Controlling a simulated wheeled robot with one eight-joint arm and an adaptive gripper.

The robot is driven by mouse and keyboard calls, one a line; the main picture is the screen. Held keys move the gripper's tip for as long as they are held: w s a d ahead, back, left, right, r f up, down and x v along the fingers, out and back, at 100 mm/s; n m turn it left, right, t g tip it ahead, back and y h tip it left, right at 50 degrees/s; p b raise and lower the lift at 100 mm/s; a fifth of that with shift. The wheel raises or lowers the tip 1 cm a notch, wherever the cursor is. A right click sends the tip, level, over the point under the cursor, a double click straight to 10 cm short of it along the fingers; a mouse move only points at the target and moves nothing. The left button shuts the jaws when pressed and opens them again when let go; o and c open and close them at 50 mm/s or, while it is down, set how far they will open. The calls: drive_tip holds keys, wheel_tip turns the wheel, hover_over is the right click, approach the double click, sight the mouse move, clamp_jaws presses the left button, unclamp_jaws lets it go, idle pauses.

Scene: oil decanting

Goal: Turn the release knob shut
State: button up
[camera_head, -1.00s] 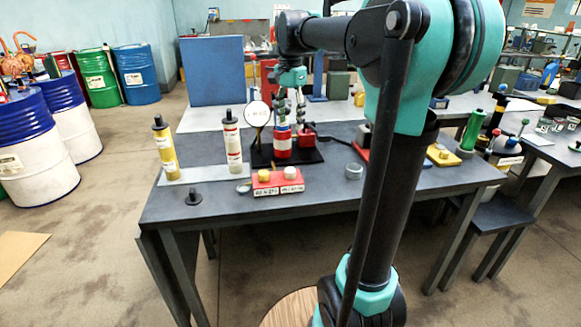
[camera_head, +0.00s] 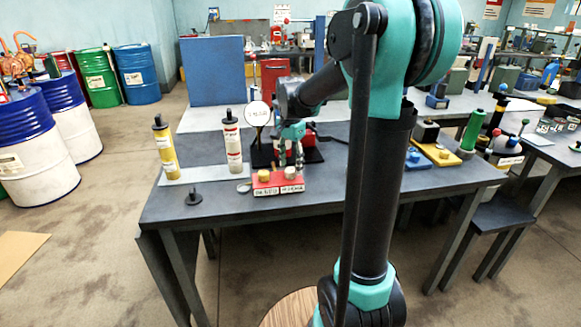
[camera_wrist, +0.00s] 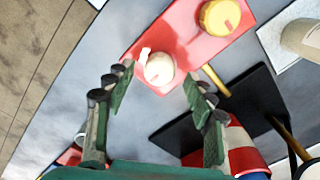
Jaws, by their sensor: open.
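A red control block (camera_head: 277,183) on the near table carries a yellow knob (camera_head: 264,175) on the left and a white knob (camera_head: 290,173) on the right. Its front labels are too small to read, so I cannot tell which knob is the release. In the wrist view, the white knob (camera_wrist: 159,68) has a pale pointer tab, and the yellow knob (camera_wrist: 219,17) has a red mark. My gripper (camera_wrist: 158,72) is open, with its fingers on either side of the white knob; contact is not clear. In the head view, my gripper (camera_head: 290,163) hangs just over the block's right side.
A yellow cartridge (camera_head: 165,149) and a white cartridge (camera_head: 232,143) stand left of the block. A round gauge (camera_head: 258,113) stands behind it, near the red-and-white cylinder (camera_wrist: 240,150) on a black base. A small black cap (camera_head: 194,197) lies near the front edge.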

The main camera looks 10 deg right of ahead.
drive_tip(key=shift+f, duration=0.65)
drive_tip(key=c, duration=1.1)
drive_tip(key=shift+c, duration=0.2)
